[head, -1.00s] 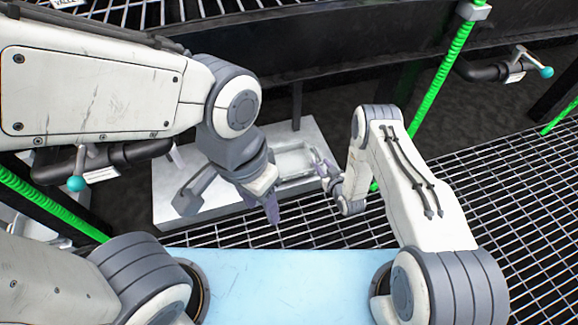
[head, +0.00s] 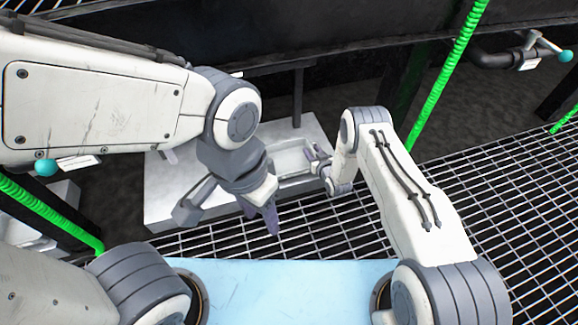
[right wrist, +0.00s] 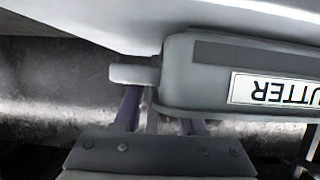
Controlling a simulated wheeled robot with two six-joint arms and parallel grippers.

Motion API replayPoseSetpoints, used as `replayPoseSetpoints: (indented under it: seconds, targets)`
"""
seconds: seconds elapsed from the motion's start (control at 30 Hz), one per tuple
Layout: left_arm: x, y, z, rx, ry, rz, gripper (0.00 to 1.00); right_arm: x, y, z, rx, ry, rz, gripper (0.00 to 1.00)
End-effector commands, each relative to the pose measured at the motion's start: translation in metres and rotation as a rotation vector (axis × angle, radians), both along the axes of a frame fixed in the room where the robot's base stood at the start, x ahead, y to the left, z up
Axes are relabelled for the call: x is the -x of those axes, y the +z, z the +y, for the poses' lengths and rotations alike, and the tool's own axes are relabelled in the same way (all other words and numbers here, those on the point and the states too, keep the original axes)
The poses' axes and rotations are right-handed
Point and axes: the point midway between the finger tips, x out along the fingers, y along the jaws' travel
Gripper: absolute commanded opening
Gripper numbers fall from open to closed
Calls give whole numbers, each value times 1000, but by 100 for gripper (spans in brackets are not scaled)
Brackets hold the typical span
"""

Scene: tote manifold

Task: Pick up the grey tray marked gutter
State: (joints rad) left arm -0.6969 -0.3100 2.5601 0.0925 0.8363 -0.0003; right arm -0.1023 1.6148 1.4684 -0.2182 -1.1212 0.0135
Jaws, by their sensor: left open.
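The grey tray (head: 293,152) is a shallow open box on a pale grey slab in the head view. In the right wrist view its near end (right wrist: 185,75) carries a white label, upside down and cut off, reading "UTTER". A small tab sticks out from that end. My right gripper (head: 318,160) is at the tray's right end; its purple fingers (right wrist: 160,118) reach up to the tab and end. Their tips are hidden, so I cannot tell whether they grip it. My left gripper (head: 271,218) is open and empty, pointing down in front of the slab.
The pale slab (head: 160,207) stands beyond a metal grating (head: 490,190). A green post (head: 440,85) and a dark pipe with a teal-tipped lever (head: 530,50) are at the right. Another green post (head: 50,215) is at the left. A dark beam (head: 330,60) runs behind.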

Motion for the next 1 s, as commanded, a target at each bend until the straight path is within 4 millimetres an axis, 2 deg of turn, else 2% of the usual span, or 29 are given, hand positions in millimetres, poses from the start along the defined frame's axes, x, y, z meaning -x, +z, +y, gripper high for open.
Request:
replayPoseSetpoints:
  seconds: [0.23, 0.33, 0.37, 1.0]
  targets:
    - [0, 0, 0, 0, 0, 0, 50, -1, 0, 0, 0, 0, 0, 40]
    - [0, 0, 0, 0, 0, 0, 50, -1, 0, 0, 0, 0, 0, 2]
    - [0, 0, 0, 0, 0, 0, 50, -1, 0, 0, 0, 0, 0, 0]
    - [0, 0, 0, 0, 0, 0, 50, -1, 0, 0, -1, 0, 1, 0]
